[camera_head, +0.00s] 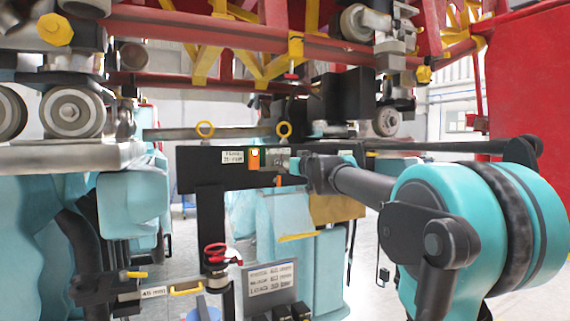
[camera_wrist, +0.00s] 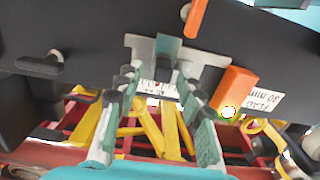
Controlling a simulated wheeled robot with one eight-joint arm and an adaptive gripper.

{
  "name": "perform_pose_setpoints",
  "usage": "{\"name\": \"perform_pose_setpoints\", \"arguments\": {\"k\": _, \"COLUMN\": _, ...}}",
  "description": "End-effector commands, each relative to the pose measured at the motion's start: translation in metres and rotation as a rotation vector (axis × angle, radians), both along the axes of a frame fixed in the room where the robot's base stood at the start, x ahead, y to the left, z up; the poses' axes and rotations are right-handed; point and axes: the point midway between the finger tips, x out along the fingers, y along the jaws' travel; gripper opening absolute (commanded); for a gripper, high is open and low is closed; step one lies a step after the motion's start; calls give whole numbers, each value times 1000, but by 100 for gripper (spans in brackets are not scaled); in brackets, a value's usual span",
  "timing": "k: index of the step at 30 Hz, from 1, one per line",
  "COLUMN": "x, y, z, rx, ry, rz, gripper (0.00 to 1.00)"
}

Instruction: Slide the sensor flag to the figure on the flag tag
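The flag tag (camera_head: 233,157) is a white label on a dark horizontal beam. In the wrist view the tag (camera_wrist: 262,99) is upside down and seems to read "FLAG 30 mm". An orange block (camera_head: 254,159) with a bright spot sits beside it; it also shows in the wrist view (camera_wrist: 235,88). A grey T-shaped plate with a teal tab (camera_wrist: 168,48), seemingly the sensor flag, lies on the beam beside the orange block. My gripper (camera_wrist: 158,82) is open, its fingers on either side of the plate's middle; contact cannot be told. A small label shows between the fingers, partly hidden.
An orange pointer (camera_wrist: 195,18) hangs near the plate. Red rails (camera_head: 190,30) with yellow braces run overhead. A red valve handle (camera_head: 215,253) and a lower label plate (camera_head: 270,279) lie below. A red panel (camera_head: 527,80) is at right.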

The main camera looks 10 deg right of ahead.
Motion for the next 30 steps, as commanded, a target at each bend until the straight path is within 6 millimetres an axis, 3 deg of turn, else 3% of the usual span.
{"name": "perform_pose_setpoints", "arguments": {"k": 9, "x": -58, "y": -19, "z": 0, "rx": 0, "ry": 0, "rz": -1, "gripper": 38}}
{"name": "perform_pose_setpoints", "arguments": {"k": 15, "x": -85, "y": -28, "z": 0, "rx": 0, "ry": 0, "rz": -1, "gripper": 38}}
{"name": "perform_pose_setpoints", "arguments": {"k": 21, "x": -97, "y": -32, "z": 0, "rx": 0, "ry": 0, "rz": 0, "gripper": 38}}
{"name": "perform_pose_setpoints", "arguments": {"k": 30, "x": -99, "y": -32, "z": 0, "rx": 0, "ry": 0, "rz": 0, "gripper": 38}}
